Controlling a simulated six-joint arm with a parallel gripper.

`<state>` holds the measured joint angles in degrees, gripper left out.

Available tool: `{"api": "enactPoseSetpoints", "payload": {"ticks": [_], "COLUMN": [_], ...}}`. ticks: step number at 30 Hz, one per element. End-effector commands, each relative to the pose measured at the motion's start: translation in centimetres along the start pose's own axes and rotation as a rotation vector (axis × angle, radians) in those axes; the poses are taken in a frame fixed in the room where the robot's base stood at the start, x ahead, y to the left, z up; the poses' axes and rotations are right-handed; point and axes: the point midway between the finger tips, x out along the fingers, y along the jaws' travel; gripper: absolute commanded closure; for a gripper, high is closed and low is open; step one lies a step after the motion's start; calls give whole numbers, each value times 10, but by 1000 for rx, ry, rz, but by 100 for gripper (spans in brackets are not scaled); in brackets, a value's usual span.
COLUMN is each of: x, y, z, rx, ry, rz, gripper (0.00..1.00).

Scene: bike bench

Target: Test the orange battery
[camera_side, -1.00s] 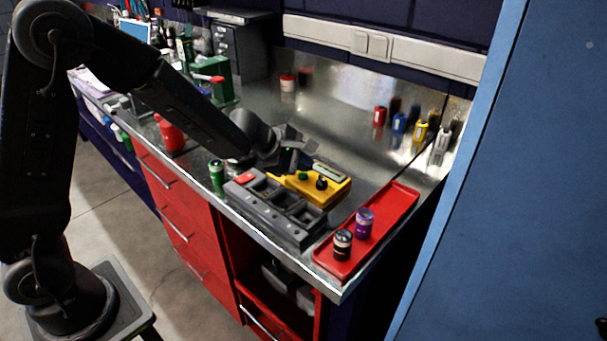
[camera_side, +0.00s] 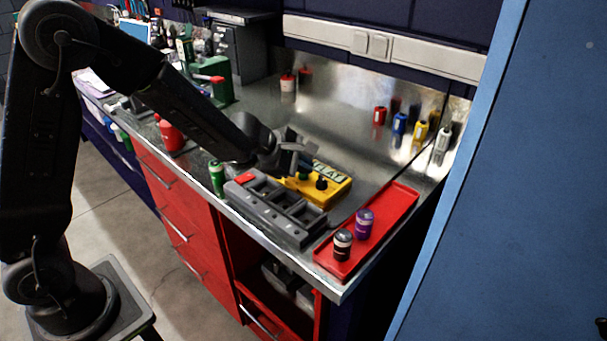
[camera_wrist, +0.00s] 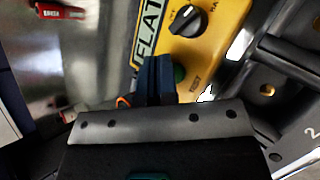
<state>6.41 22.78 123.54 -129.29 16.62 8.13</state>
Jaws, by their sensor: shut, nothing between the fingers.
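The yellow tester (camera_side: 335,192) lies on the metal bench behind a grey slotted holder (camera_side: 275,205). Its display (camera_side: 330,171) reads FLAT, and the word also shows in the wrist view (camera_wrist: 149,32). The tester has a black knob (camera_wrist: 187,19) and a green button (camera_wrist: 179,73). My gripper (camera_side: 303,172) is shut and empty, its fingertips (camera_wrist: 158,92) down at the green button and partly covering it; contact is hard to tell. I cannot make out an orange battery. A small orange curve (camera_wrist: 122,102) shows beside the fingers, mostly hidden.
A green battery (camera_side: 217,178) stands left of the holder. A red tray (camera_side: 395,208) at right holds a black battery (camera_side: 342,245) and a purple battery (camera_side: 364,223). Several batteries stand at the back right, including a blue one (camera_side: 399,123). The middle of the bench behind the tester is clear.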

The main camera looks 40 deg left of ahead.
Motion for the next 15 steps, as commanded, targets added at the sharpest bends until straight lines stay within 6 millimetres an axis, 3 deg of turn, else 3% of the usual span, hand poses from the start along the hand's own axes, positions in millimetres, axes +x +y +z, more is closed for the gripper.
{"api": "enactPoseSetpoints", "payload": {"ticks": [15], "x": [-8], "y": [6], "z": [6], "rx": [3], "ry": [0], "rz": [1], "gripper": [100]}}
